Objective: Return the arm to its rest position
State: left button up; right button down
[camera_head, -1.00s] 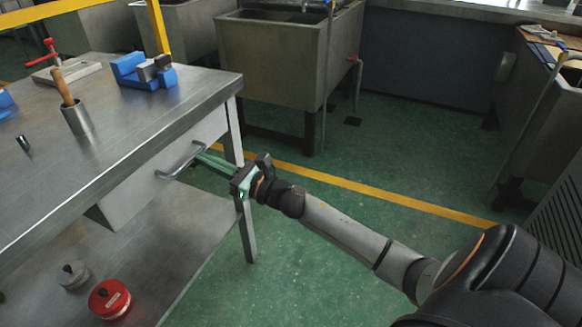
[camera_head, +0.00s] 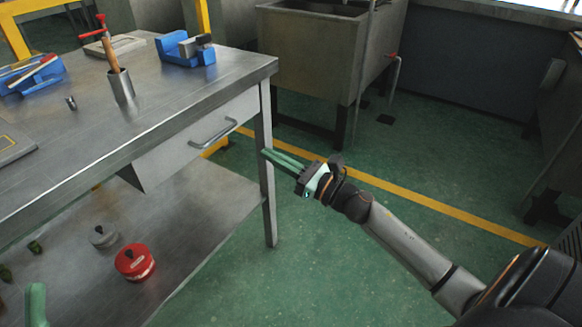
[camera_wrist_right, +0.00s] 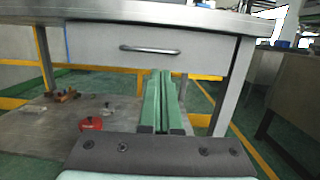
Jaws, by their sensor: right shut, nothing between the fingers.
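My right gripper (camera_head: 268,156) is in the head view, just right of the workbench's near right leg. Its green fingers are together with nothing between them, and they point left toward the bench. In the right wrist view the shut fingers (camera_wrist_right: 161,95) point at the bench, below the drawer handle (camera_wrist_right: 149,49) and apart from it. In the head view the drawer (camera_head: 198,140) has its bar handle (camera_head: 213,132) on the front, clear of my gripper. A green piece at the lower left edge of the head view (camera_head: 37,305) may be my left gripper's finger; its jaws cannot be made out.
The metal workbench (camera_head: 160,95) holds a blue vise (camera_head: 186,50) and a metal cup with a wooden-handled tool (camera_head: 121,88). A red round container (camera_head: 135,262) stands on its lower shelf. A sink (camera_head: 310,55) stands behind. Green floor right of the bench is open.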

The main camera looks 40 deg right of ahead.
jog(key=shift+v, duration=2.05)
